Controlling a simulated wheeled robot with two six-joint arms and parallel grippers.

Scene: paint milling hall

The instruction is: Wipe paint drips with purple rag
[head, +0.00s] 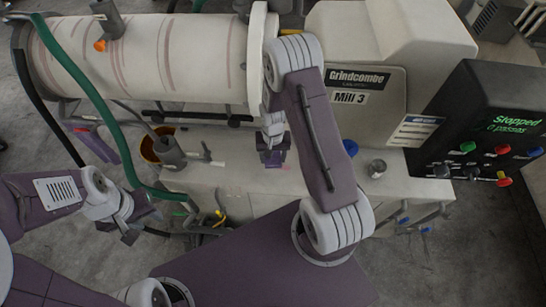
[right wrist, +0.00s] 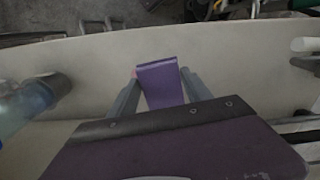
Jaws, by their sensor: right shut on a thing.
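My right gripper (head: 272,160) hangs over the pale bench top (head: 232,180) in front of the mill. In the right wrist view its two fingers (right wrist: 158,90) are shut on the purple rag (right wrist: 162,82), a flat folded piece that sticks out between them. The rag cannot be told apart from the gripper in the head view. A faint pink mark (head: 286,167) shows on the bench beside the right gripper. Whether the rag touches the bench is unclear. My left gripper (head: 131,235) is low at the left, away from the bench; its jaw opening is too small to judge.
The striped mill drum (head: 150,55) lies along the back. A green hose (head: 90,90) runs down the left. A grey pot (head: 168,150) stands at the bench's left, a small metal cup (head: 376,168) at its right. The control box (head: 490,140) reads "Stopped".

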